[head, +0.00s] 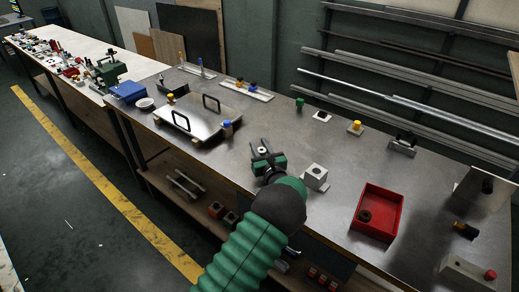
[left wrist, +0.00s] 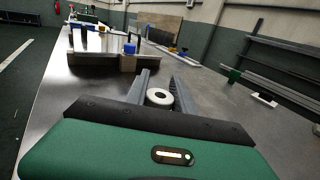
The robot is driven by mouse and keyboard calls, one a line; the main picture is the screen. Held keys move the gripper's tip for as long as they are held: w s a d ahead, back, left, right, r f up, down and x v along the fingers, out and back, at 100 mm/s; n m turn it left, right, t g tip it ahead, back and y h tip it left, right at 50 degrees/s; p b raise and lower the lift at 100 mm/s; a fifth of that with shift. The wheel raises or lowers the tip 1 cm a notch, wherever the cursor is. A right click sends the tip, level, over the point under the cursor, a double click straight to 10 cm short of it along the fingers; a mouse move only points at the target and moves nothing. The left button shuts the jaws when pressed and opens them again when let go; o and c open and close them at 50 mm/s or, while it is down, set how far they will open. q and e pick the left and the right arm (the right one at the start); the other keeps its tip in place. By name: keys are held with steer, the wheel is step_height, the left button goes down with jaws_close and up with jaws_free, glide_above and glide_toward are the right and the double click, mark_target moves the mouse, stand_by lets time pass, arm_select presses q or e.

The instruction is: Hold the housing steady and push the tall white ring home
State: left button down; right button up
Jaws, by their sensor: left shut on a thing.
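My left gripper (head: 262,149) is above the metal bench, with its fingers pointing away from me. In the left wrist view its two grey fingers (left wrist: 160,82) are shut on a white ring (left wrist: 159,97) with a dark hole. In the head view the ring (head: 261,150) shows only as a small pale spot between the fingers. My right gripper is not in view.
A red bin (head: 398,220) with a dark ring inside stands to the right. A metal plate with two black handles (head: 205,118) lies to the left, with a blue-topped part (head: 227,128) at its corner. The bench behind the housing is mostly clear.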

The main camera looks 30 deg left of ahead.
arm_select(q)
steer(key=r, duration=0.1)
steer(key=d+r, duration=0.1)
steer(key=r, duration=0.1)
steer(key=shift+s+d, duration=0.2)
steer(key=w+d+r+v, duration=0.1)
steer(key=w+v, duration=0.1)
steer(key=v, duration=1.2)
steer(key=shift+d+r+p, duration=0.25)
steer(key=shift+d+p, duration=0.2)
steer(key=shift+d, duration=0.1)
steer(key=shift+a, duration=0.15)
